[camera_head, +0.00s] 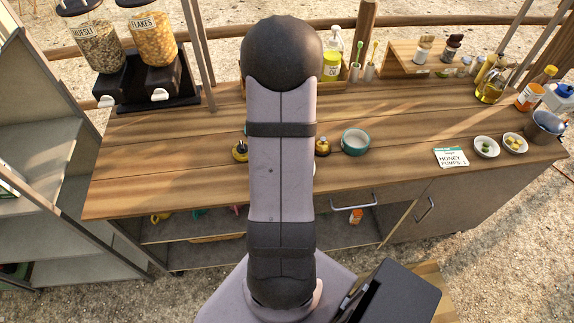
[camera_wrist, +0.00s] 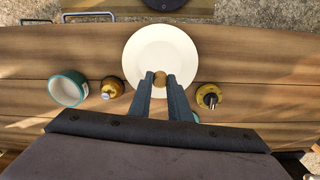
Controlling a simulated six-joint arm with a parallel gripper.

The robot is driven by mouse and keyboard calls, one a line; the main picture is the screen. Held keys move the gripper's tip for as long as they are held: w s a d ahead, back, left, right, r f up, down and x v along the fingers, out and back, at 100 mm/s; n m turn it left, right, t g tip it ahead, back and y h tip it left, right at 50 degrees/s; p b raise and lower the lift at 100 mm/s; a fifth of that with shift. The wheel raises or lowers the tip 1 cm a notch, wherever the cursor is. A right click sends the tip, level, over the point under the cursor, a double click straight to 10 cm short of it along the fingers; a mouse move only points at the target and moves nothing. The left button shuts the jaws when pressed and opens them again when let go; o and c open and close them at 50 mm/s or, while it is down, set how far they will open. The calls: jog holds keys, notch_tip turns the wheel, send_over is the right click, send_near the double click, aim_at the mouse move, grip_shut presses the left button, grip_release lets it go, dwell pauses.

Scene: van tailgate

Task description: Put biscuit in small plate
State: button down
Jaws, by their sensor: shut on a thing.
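In the wrist view, my gripper (camera_wrist: 160,82) is shut on a small round brown biscuit (camera_wrist: 160,77), held between its fingertips. The white small plate (camera_wrist: 144,55) lies on the wooden counter, and the biscuit shows in front of its lower middle part. I cannot tell whether the biscuit touches the plate or is above it. In the head view, my own arm hides the gripper, the biscuit and nearly all of the plate.
A teal bowl (camera_head: 355,141) and a honey pump (camera_head: 322,147) stand on one side of the plate, another pump (camera_head: 240,150) on the other. Two small bowls (camera_head: 486,147) (camera_head: 514,143) and a card (camera_head: 451,158) sit at right. Cereal dispensers (camera_head: 150,50) stand at back left.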

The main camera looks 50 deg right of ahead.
jog(key=shift+w+d, duration=0.2)
jog(key=shift+d, duration=0.1)
jog(key=shift+s+a+f, duration=0.1)
jog(key=shift+f, duration=0.25)
jog(key=shift+f+p, duration=1.45)
jog(key=shift+f, duration=3.25)
jog(key=shift+f, duration=0.1)
jog(key=c, duration=1.6)
grip_release()
jog(key=shift+c, duration=0.2)
jog(key=shift+r, duration=0.2)
notch_tip(320, 180, up, 12)
jog(key=b, duration=0.3)
jog(key=shift+b, duration=0.3)
jog(key=shift+a, duration=0.1)
